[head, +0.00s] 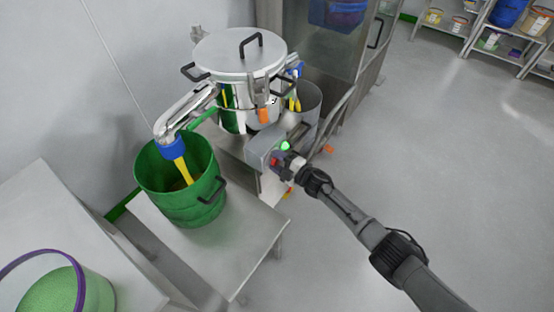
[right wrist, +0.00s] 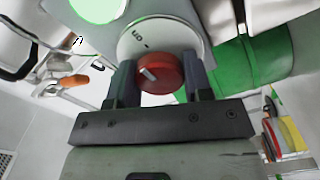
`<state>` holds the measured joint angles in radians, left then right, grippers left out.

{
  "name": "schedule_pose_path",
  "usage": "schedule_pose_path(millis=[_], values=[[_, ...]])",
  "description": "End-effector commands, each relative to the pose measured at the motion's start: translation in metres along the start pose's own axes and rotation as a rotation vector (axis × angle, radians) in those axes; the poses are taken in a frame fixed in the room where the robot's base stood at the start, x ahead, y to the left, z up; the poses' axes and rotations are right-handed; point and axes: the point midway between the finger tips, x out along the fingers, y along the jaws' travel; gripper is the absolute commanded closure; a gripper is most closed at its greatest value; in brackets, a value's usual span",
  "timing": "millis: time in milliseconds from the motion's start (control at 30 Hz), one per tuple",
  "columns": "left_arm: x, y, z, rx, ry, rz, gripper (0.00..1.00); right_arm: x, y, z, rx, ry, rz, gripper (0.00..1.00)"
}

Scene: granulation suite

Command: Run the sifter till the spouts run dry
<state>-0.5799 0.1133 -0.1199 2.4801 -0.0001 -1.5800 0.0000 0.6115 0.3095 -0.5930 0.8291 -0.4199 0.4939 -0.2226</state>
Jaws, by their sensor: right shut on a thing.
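The sifter (head: 240,62) is a round steel drum with a lidded top and black handles. Its left spout (head: 190,108) ends in a blue cuff, and a yellow strip (head: 184,170) hangs from it into a green bucket (head: 190,208). A second yellow strip (head: 294,102) shows below a blue cuff at the right, over a grey bin (head: 308,106). My right gripper (head: 283,161) is at the grey control box (head: 262,150), below a lit green lamp (head: 285,145). In the right wrist view its fingers are shut on a red knob (right wrist: 160,72) over a white dial (right wrist: 190,36). My left gripper is not in view.
The green bucket stands on a low steel table (head: 245,235). A purple-rimmed tub (head: 95,293) is on a table at lower left. A steel cabinet (head: 325,50) stands behind the sifter. Shelves (head: 485,45) with tubs are at the far right. The floor at right is clear.

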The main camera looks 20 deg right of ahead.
Motion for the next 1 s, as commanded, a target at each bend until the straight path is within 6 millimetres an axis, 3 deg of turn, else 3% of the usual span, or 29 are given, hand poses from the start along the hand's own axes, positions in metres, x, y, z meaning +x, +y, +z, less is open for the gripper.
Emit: schedule_pose_path(millis=[767,800,1000], values=[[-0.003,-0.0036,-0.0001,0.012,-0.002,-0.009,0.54,0.0,0.0001,0.0001,0.083,0.0,0.0,0.77],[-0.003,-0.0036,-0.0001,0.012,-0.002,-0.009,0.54,0.0,0.0001,0.0001,0.083,0.0,0.0,0.5],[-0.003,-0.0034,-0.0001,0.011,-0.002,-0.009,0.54,0.0,0.0,0.0001,0.081,0.0,0.0,0.31]])
